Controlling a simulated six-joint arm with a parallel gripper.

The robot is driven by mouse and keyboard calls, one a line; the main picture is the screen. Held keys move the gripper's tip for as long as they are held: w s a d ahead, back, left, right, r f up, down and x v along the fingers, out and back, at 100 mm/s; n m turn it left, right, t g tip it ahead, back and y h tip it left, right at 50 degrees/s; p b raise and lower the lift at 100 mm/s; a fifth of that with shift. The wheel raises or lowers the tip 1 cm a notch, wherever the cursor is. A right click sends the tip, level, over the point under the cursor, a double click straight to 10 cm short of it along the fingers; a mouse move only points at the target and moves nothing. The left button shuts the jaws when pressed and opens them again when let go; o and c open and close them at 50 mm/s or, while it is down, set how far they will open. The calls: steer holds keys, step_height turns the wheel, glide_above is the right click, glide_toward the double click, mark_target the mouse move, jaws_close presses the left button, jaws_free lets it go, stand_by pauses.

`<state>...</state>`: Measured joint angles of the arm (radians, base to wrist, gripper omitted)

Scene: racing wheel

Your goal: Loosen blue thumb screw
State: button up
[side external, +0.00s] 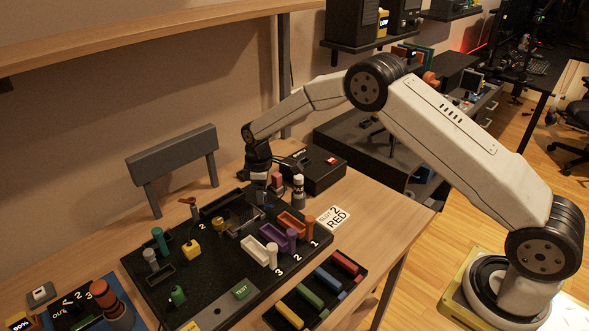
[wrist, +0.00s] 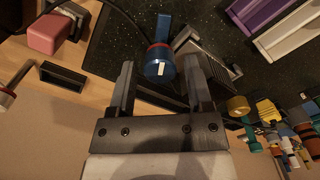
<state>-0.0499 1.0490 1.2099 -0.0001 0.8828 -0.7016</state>
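The blue thumb screw (wrist: 160,65) shows in the wrist view as a round blue head with a white mark, a red band and a blue bar behind it. It stands over the black speckled board (wrist: 120,50). My gripper (wrist: 160,66) is open, with one finger on each side of the blue head. Gaps show between head and fingers, so it does not look gripped. In the side view my gripper (side external: 261,188) is low over the back of the board, and I cannot make out the screw there.
A pink-red block (wrist: 55,33) sits beside the board, near a black cable. A gold cylinder (wrist: 238,105) and a grey bracket stand near the right finger. Purple (side external: 278,236), white (side external: 254,250) and orange trays lie on the board. A black box (side external: 315,170) stands behind.

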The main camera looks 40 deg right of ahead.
mark_target(265, 194)
steer(key=shift+o, duration=0.3)
steer(key=shift+r, duration=0.1)
steer(key=shift+r, duration=3.85)
steer(key=shift+s, duration=0.1)
steer(key=shift+s+d+r, duration=0.15)
steer(key=shift+s+r, duration=0.15)
steer(key=shift+s, duration=0.15)
steer(key=s+d+r+m+t, duration=0.1)
steer(key=s+m, duration=0.3)
steer(key=s, duration=1)
steer(key=s+d+r+m+t, duration=0.1)
steer(key=s+m, duration=0.3)
steer(key=s, duration=1)
steer(key=shift+d+r+m+t, duration=0.3)
steer(key=shift+r, duration=0.1)
